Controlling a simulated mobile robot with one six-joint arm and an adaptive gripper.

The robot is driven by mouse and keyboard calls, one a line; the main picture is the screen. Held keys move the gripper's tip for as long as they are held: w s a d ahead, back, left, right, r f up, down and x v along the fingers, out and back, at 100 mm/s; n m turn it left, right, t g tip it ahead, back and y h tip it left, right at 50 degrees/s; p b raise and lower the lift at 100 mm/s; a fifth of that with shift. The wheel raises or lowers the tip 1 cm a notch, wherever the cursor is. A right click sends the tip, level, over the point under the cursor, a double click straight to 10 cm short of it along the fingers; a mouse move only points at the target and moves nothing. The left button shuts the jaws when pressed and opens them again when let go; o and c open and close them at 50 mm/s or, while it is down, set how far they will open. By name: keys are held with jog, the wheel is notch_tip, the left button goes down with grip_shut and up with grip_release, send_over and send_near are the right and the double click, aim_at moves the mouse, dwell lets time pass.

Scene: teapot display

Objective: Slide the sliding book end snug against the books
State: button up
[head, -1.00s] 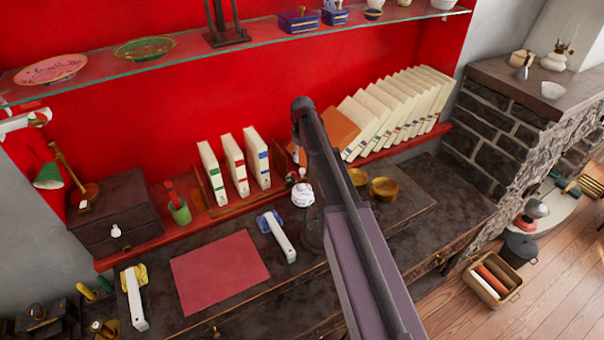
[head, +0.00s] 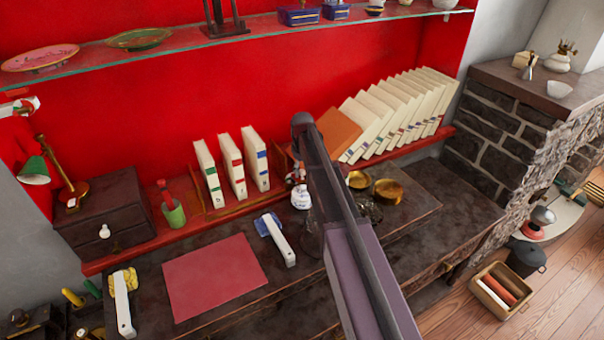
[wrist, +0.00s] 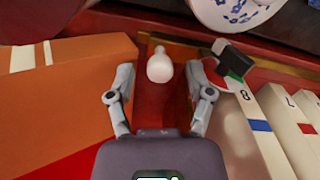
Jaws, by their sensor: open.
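Three cream books (head: 231,167) stand upright in a wooden rack on the red shelf in the head view. A brown end panel (head: 282,160) stands to their right, apart from the nearest book, partly behind my arm. In the wrist view, a reddish-brown wooden piece (wrist: 153,103), likely the sliding book end, shows between my fingers with a white knob (wrist: 160,66) just beyond it. My gripper (wrist: 163,92) is open, with a finger on either side; contact cannot be told. The books (wrist: 262,125) are at the right there. My arm mostly hides the gripper in the head view.
An orange book (head: 338,131) and several leaning cream books (head: 395,112) stand right of my arm. An orange block (wrist: 65,85) is close to my left finger. A white-and-blue pot (wrist: 240,12) is near the fingers. A glass shelf (head: 265,33) runs above.

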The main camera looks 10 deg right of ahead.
jog(key=shift+f, duration=0.1)
grip_shut()
dwell(0.3)
jog(key=shift+s, duration=0.1)
